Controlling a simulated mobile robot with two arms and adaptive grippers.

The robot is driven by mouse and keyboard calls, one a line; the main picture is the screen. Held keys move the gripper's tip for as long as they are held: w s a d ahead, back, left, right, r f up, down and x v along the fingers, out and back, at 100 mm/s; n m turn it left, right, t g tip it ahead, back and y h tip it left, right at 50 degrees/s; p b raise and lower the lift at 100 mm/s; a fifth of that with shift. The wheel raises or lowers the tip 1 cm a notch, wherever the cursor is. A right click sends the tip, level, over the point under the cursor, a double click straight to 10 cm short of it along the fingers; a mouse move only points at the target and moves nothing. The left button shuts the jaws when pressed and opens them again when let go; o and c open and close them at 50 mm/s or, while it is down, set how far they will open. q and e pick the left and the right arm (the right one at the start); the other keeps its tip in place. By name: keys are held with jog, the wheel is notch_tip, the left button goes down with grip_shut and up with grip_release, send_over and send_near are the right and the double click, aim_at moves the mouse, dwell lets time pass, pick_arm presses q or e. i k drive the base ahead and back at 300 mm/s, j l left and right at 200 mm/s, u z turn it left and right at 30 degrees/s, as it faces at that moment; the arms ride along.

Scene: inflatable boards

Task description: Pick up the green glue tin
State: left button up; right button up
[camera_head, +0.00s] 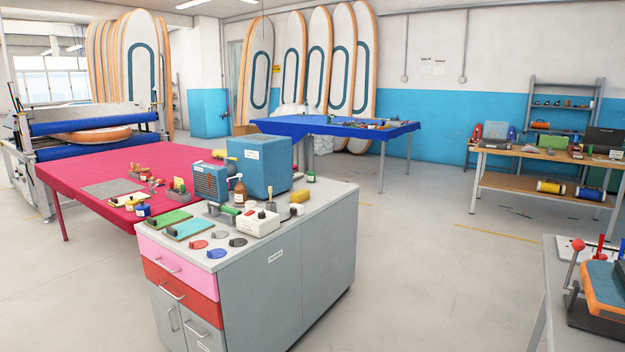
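A small green container with a pale top (311,176) stands near the back right corner of the grey cabinet (318,215), right of the large blue box. It may be the green glue tin, but it is too small in the picture to read any label. Neither of my grippers shows in the head view.
The cabinet top also holds a blue box (262,162), a white box (258,222), a brown bottle (240,192) and coloured pads. A red-covered table (85,170) stands left, a blue-covered table (330,125) behind, a wooden bench (530,152) right. Floor right of the cabinet is clear.

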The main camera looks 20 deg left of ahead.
aim_at(311, 174)
jog(key=i, duration=2.55)
jog(key=i+u, duration=0.1)
jog(key=i, duration=0.65)
jog(key=i+l+u, duration=0.1)
jog(key=i, duration=0.6)
jog(key=i+l, duration=0.1)
jog(key=i, duration=0.65)
jog(key=j+u, duration=0.05)
